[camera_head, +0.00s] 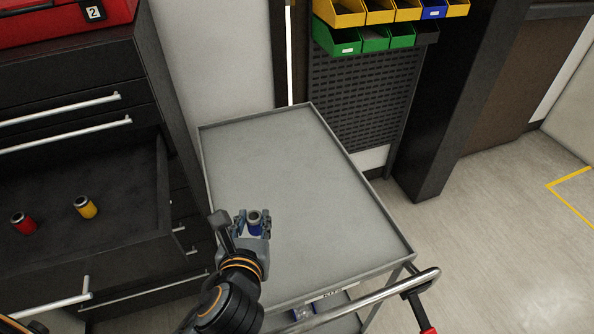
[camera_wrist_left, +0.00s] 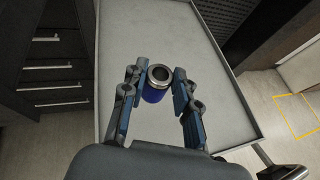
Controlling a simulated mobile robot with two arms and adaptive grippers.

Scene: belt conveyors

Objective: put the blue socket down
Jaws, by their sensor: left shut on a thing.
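The blue socket (camera_wrist_left: 153,94), with a silver ring at its upper end, is between the fingers of my left gripper (camera_wrist_left: 158,92). In the head view the socket (camera_head: 254,229) is upright in the left gripper (camera_head: 252,224), over the near left part of the grey cart top (camera_head: 300,165). The left gripper is shut on the socket. I cannot tell whether the socket's base touches the cart top. My right gripper is not in view.
A red socket (camera_head: 23,222) and a yellow socket (camera_head: 86,207) stand in the open dark drawer (camera_head: 130,180) at left. The cart top has a raised rim and is otherwise bare. Yellow, green and blue bins (camera_head: 340,40) hang on the back panel. A cart handle (camera_head: 370,300) is in front.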

